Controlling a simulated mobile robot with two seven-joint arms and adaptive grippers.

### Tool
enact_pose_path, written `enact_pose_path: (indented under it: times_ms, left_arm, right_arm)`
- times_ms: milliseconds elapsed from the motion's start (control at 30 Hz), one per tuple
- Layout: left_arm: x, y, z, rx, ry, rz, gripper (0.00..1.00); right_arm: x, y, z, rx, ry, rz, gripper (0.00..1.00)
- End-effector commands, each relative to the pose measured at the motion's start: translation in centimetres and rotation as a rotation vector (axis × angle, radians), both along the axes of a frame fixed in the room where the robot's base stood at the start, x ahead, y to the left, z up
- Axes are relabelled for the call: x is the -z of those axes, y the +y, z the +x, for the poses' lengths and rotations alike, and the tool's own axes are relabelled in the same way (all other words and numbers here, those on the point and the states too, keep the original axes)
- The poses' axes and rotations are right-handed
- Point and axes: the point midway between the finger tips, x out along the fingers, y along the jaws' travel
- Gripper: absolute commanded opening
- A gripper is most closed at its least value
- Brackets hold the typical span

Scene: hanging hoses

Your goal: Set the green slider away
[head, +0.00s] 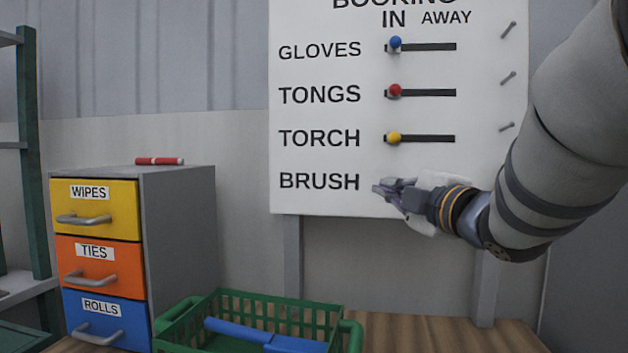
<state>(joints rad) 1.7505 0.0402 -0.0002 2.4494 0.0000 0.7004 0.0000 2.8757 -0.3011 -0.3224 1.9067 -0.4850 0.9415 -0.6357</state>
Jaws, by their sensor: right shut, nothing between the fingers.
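The white booking board (310,118) stands at the back with columns IN and AWAY. Three sliders show on it: blue (395,43) at GLOVES, red (394,90) at TONGS and yellow (393,138) at TORCH, each at the left, IN end of its dark slot. The green slider and the slot of the BRUSH row are hidden behind my right gripper. My right gripper (378,189) is shut, its fingertips at the left end of the BRUSH row, just right of the word. Whether it touches the board or the slider I cannot tell. My left gripper is out of view.
A green basket (250,303) with a blue-handled item (240,330) stands on the wooden table (420,333) below. A drawer unit (180,235) stands left, a red marker (160,161) on top. Small pegs (508,30) stick out at the board's right.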

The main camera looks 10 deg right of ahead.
Motion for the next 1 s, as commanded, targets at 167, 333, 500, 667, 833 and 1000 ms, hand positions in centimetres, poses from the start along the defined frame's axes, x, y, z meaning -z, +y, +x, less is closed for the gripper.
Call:
enact_pose_path:
  times_ms: [167,333,500,667,833,1000]
  left_arm:
    - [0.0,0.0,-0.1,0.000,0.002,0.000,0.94]
    - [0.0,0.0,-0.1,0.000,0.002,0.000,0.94]
    - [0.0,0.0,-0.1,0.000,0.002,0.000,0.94]
    - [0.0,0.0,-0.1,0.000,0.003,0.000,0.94]
    - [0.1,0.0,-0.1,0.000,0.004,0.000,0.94]
    - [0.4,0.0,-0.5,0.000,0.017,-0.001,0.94]
  right_arm:
    - [-0.1,0.0,0.0,0.000,-0.002,0.000,0.00]
    - [-0.1,0.0,0.0,0.000,-0.002,0.001,0.00]
    - [-0.1,0.1,0.6,-0.001,-0.002,0.000,0.00]
    - [-0.2,0.8,3.3,-0.002,0.000,0.001,0.00]
    - [-0.4,1.8,7.0,-0.002,0.000,0.001,0.00]
    - [-0.3,1.7,9.9,0.005,0.003,0.004,0.00]
